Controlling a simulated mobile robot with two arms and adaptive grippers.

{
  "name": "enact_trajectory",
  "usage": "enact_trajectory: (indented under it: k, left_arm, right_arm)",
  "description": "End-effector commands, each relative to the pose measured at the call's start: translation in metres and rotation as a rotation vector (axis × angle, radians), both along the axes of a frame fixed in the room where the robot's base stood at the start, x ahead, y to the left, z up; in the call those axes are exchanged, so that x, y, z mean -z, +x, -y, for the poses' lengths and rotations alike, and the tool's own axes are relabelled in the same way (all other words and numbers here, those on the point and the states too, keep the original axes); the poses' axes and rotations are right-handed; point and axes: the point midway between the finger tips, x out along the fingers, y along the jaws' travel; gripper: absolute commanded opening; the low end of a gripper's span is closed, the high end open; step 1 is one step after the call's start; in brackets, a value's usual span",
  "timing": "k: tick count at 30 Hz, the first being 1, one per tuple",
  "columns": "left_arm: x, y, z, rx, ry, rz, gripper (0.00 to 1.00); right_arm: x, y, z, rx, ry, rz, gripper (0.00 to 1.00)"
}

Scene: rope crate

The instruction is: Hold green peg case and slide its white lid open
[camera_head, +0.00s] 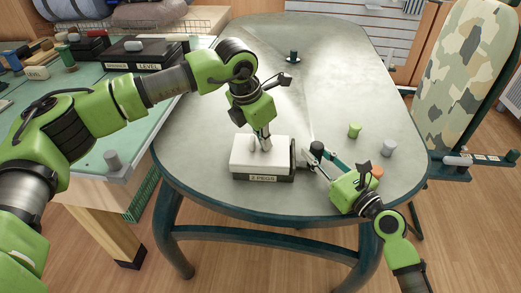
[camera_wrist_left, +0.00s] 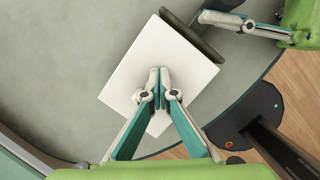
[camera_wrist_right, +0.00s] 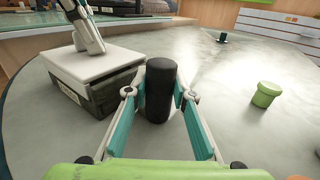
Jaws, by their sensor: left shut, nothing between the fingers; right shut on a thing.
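The peg case (camera_head: 263,178) stands on the grey table, labelled "2 PEGS"; its body looks dark rather than green. Its white lid (camera_head: 245,152) covers most of the top, and a dark strip of the case (camera_wrist_left: 195,38) shows along one edge. My left gripper (camera_head: 266,148) points down at the lid, shut and empty, its tips at or just above the white surface (camera_wrist_left: 150,55); I cannot tell whether they touch. My right gripper (camera_head: 314,158) is shut on an upright black cylinder (camera_wrist_right: 160,88) just right of the case. The inside of the case is hidden.
A green peg (camera_head: 354,130), a grey peg (camera_head: 389,148) and an orange piece (camera_head: 377,172) are at the table's right. A dark fixture (camera_head: 293,57) stands at the back. A green bench (camera_head: 90,125) with boxes is at left. The table's middle is clear.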

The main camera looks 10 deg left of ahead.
Motion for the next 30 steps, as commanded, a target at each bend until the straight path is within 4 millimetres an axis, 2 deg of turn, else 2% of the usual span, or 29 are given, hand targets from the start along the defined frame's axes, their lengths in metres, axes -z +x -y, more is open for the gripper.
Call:
enact_trajectory:
  k: [1, 30]
  left_arm:
    - [0.008, -0.003, -0.006, -0.004, 0.011, -0.014, 0.00]
    - [0.008, -0.006, -0.050, -0.004, 0.012, -0.016, 0.00]
  right_arm:
    - [0.002, -0.001, 0.000, -0.001, 0.000, -0.001, 0.00]
    - [0.000, 0.000, 0.001, 0.001, 0.001, 0.000, 0.00]
